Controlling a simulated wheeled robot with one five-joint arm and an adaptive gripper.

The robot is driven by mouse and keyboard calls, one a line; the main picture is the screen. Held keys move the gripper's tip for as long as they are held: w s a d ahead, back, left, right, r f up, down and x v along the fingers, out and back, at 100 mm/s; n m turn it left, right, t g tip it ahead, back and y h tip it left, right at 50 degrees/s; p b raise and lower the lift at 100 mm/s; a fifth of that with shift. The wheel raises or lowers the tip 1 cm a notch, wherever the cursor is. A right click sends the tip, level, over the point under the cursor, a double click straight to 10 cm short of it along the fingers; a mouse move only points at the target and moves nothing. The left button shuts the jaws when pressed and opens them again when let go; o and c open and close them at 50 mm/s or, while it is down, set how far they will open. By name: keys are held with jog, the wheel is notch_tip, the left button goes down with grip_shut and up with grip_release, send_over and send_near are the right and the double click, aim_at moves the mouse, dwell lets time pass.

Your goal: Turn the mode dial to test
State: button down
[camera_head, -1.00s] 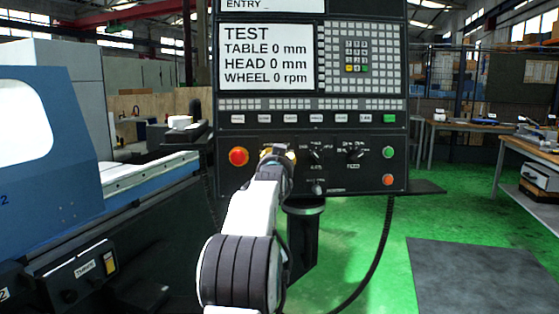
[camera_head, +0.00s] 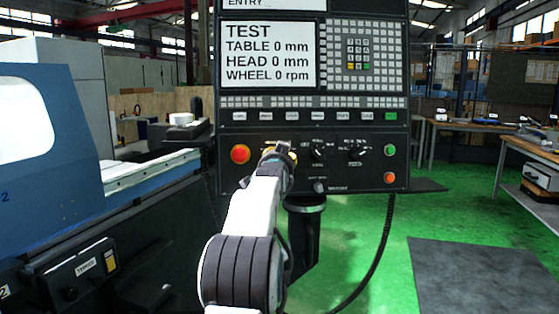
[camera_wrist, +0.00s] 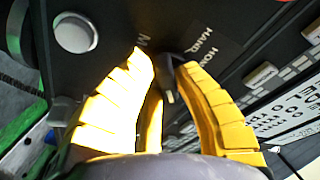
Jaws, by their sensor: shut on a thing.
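The mode dial is a small dark knob (camera_wrist: 168,92) seen between the yellow fingers in the wrist view. Labels reading HOME and HAND and a partly hidden M are printed on the black panel around it. My gripper (camera_wrist: 163,62) is shut on the dial, one curved finger on each side. In the head view my gripper (camera_head: 279,152) is against the panel, right of the red button, and hides the dial. The screen (camera_head: 268,56) above reads TEST, with table, head and wheel at 0.
A red button (camera_head: 240,154) is close left of my gripper. Other dials (camera_head: 319,152) and (camera_head: 357,150) are to its right, then green (camera_head: 390,150) and orange (camera_head: 389,178) buttons. A row of keys (camera_head: 313,116) runs above. Green floor (camera_head: 365,235) is open at right.

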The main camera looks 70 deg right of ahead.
jog(key=shift+s+r, duration=0.2)
jog(key=shift+r, duration=0.35)
jog(key=c, duration=1.2)
grip_release()
jog(key=shift+s, duration=0.15)
jog(key=shift+c, duration=0.2)
jog(key=shift+o, duration=1.1)
jog(key=shift+f, duration=0.25)
jog(key=v, duration=1.2)
jog(key=shift+d, duration=0.1)
